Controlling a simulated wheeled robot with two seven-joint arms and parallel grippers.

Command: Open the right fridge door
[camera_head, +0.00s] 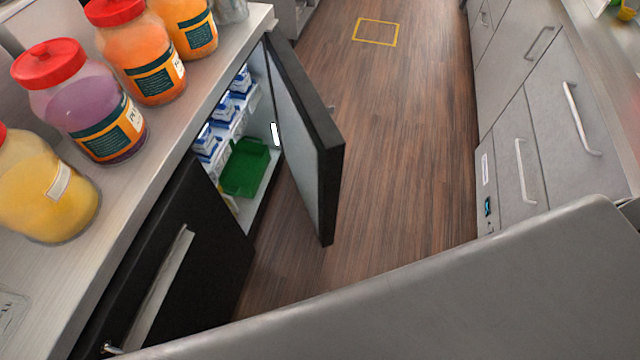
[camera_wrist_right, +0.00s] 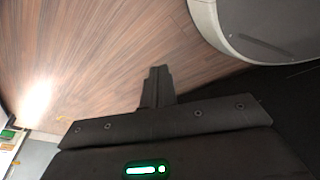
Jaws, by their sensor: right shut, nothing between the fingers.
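The far fridge door (camera_head: 303,130), which I take as the right one, stands swung out from the black under-counter fridge in the head view. Its pale inner face shows, and its free edge points toward the aisle floor. The near fridge door (camera_head: 190,270) is black with a long pale handle (camera_head: 160,275) and looks closed. My right gripper (camera_wrist_right: 157,85) is shut and empty in the right wrist view, with wooden floor behind its fingers. It touches no door there. Neither gripper shows in the head view.
Blue-and-white cartons (camera_head: 208,140) and a green bin (camera_head: 245,167) sit inside the fridge. Several red-lidded jars (camera_head: 152,62) stand on the counter (camera_head: 150,190). Grey cabinets (camera_head: 515,120) line the right side. The wooden floor (camera_head: 400,130) between is clear.

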